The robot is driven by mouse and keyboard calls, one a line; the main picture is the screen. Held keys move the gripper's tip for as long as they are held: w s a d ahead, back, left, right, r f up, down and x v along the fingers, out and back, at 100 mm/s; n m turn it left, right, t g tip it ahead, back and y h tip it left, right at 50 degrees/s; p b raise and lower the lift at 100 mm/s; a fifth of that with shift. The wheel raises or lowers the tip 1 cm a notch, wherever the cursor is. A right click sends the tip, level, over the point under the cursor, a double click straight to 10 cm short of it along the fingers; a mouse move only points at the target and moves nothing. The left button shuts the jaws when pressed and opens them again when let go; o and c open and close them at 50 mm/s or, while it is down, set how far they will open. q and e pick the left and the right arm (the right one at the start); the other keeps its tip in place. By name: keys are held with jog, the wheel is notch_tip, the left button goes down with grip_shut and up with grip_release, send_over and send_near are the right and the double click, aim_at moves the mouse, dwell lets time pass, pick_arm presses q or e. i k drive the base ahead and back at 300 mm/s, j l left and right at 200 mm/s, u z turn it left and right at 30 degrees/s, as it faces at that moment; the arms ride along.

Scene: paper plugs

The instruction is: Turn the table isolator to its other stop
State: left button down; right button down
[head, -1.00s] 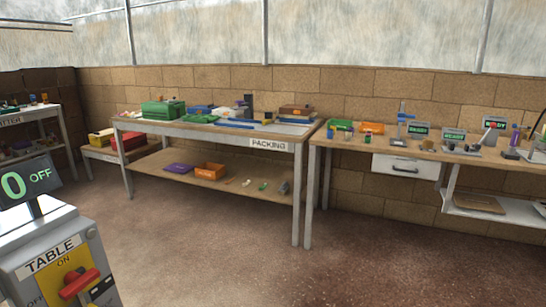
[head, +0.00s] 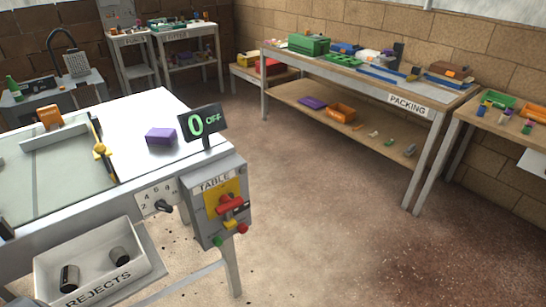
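The table isolator is a red rotary handle (head: 230,204) on a yellow plate, on the front of a grey box labelled TABLE (head: 205,215) at the table's right corner. The handle lies near horizontal, slightly tilted. Below the handle are a yellow part (head: 231,223), a green button (head: 218,241) and a red button (head: 243,229). Neither of my grippers is in view.
A white-topped table (head: 150,110) holds a purple block (head: 160,137). A selector dial (head: 163,206) and a REJECTS bin (head: 95,262) with dark cylinders are on its front. The PACKING bench (head: 375,97) stands behind. The floor (head: 330,230) right of the isolator is clear.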

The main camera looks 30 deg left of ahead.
aim_at(228, 202)
jog(key=u, duration=1.15)
